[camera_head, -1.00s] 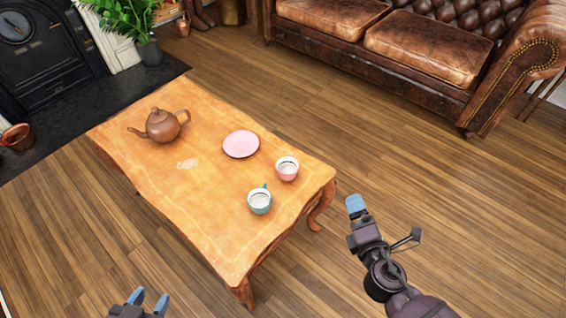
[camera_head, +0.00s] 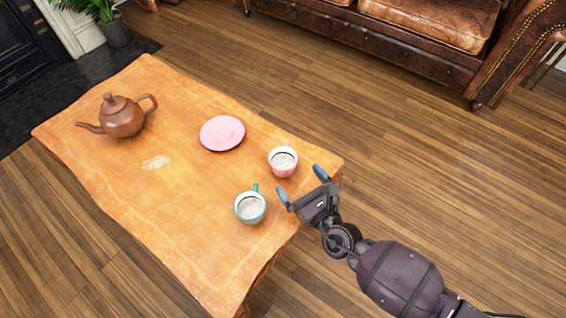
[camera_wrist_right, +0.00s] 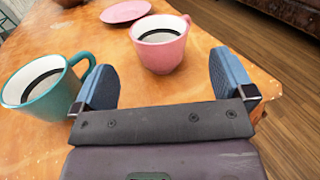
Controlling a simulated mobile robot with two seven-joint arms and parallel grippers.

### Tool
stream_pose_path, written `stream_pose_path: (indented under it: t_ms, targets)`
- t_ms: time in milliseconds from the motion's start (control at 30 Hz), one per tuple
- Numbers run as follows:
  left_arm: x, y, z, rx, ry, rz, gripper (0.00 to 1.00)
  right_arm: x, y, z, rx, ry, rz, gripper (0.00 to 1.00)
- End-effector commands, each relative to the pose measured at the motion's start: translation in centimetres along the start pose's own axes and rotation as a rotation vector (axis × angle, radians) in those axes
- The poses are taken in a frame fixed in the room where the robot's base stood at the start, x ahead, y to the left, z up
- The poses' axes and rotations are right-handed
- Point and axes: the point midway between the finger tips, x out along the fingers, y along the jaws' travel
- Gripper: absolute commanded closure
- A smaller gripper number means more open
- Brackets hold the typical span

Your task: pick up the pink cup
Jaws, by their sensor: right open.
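The pink cup (camera_head: 283,163) stands upright near the right corner of the wooden table, with dark-rimmed pale contents showing inside. It also shows in the right wrist view (camera_wrist_right: 160,50), ahead of my open fingers and roughly between their lines. My right gripper (camera_head: 300,181) is open and empty, just short of the cup on its lower-right side. Its blue-padded fingers also show in the right wrist view (camera_wrist_right: 166,82). I see no contact with the cup. My left gripper is out of view.
A teal cup (camera_head: 250,207) stands close by, near my right gripper's left finger; it also shows in the wrist view (camera_wrist_right: 50,92). A pink saucer (camera_head: 222,133) and a brown teapot (camera_head: 124,118) are farther left on the table (camera_head: 165,205). A leather sofa (camera_head: 400,45) stands behind.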

Motion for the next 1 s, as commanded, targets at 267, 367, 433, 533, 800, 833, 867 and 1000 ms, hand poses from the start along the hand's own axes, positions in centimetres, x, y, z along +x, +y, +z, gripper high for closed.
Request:
stream_pose_path:
  t_ms: [267,367,433,533,800,833,867,1000]
  targets:
    - [0.0,0.0,0.1,-0.006,0.010,-0.003,0.57,2.2,0.0,-0.2,0.002,0.003,-0.001,0.00]
    - [0.0,0.0,0.2,-0.009,0.012,-0.003,0.57,3.0,0.1,-0.2,0.004,0.002,-0.001,0.00]
    - [0.0,0.0,0.4,-0.012,0.016,-0.004,0.57,3.9,0.2,-0.3,0.006,0.002,-0.002,0.00]
    - [0.1,-0.1,0.4,-0.017,0.029,-0.006,0.57,5.3,0.3,-0.5,0.008,0.004,-0.001,0.00]
    - [0.1,-0.2,0.1,-0.023,0.054,-0.010,0.57,7.3,0.2,-0.2,0.004,0.002,0.000,0.00]
    - [0.1,-0.2,0.1,-0.024,0.054,-0.010,0.57,7.4,0.2,-0.2,0.004,0.002,0.000,0.00]
    - [0.1,-0.2,0.1,-0.024,0.055,-0.011,0.57,7.4,0.1,-0.2,0.003,0.002,0.000,0.00]
    - [0.1,-0.3,0.0,-0.025,0.056,-0.013,0.57,7.3,0.1,-0.2,0.003,0.002,-0.001,0.02]
